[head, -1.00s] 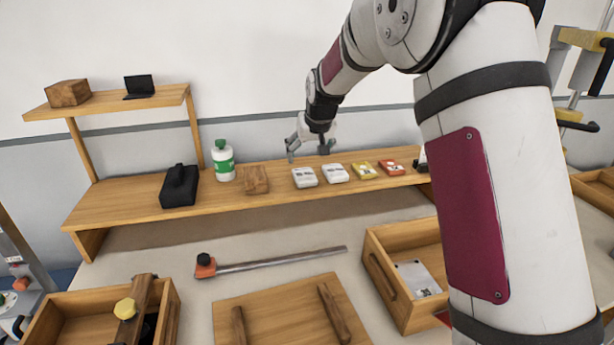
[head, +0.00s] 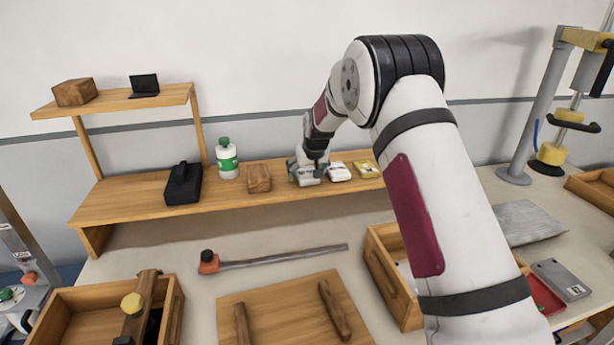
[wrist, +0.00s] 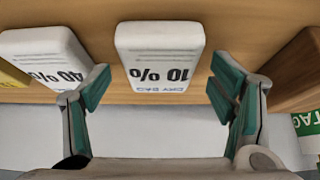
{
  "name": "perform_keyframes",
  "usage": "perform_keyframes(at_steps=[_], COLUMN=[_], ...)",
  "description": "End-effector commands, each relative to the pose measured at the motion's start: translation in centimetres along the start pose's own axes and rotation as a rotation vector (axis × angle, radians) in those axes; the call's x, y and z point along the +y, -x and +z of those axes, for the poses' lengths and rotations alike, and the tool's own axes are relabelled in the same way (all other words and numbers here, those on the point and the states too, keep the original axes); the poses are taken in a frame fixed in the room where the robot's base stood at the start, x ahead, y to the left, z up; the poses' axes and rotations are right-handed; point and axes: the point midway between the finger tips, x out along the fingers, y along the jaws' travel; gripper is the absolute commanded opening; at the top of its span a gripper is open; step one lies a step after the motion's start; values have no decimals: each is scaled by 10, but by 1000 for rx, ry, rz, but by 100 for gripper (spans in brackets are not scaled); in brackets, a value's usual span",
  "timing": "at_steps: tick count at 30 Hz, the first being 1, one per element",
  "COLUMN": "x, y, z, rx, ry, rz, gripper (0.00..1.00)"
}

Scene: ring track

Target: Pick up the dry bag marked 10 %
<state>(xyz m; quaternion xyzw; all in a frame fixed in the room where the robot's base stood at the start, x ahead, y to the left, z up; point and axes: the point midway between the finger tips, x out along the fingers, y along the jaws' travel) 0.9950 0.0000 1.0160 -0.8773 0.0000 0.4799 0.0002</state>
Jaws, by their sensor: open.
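The dry bag marked 10 % (wrist: 160,62) is a white packet lying on the wooden shelf (wrist: 105,97). In the wrist view its print is upside down and it lies between and just ahead of the fingers. My gripper (wrist: 155,92) is open, with green-padded fingers to either side of the bag and nothing held. In the head view my gripper (head: 308,172) is down at the shelf over the same bag (head: 308,181), partly hiding it. A second white packet marked 40 % (wrist: 45,60) lies beside it, close to one finger; it also shows in the head view (head: 338,172).
A wooden block (head: 259,178) stands left of the bag, then a white-green bottle (head: 227,160) and a black case (head: 183,185). A yellow packet (head: 367,169) lies to the right. Below are a hammer-like tool (head: 280,259) and a wooden tray (head: 283,305).

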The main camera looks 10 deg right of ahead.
Motion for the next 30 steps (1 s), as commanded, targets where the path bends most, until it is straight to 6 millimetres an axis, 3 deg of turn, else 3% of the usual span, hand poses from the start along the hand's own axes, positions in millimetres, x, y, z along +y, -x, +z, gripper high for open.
perform_keyframes(at_steps=[7, 14, 30], x=[0, 0, 0], y=[-2, -2, 8], z=[0, 0, -8], rx=[1, 1, 4], ry=[0, 0, 1], rz=[0, 0, 0], gripper=[78, 28, 26])
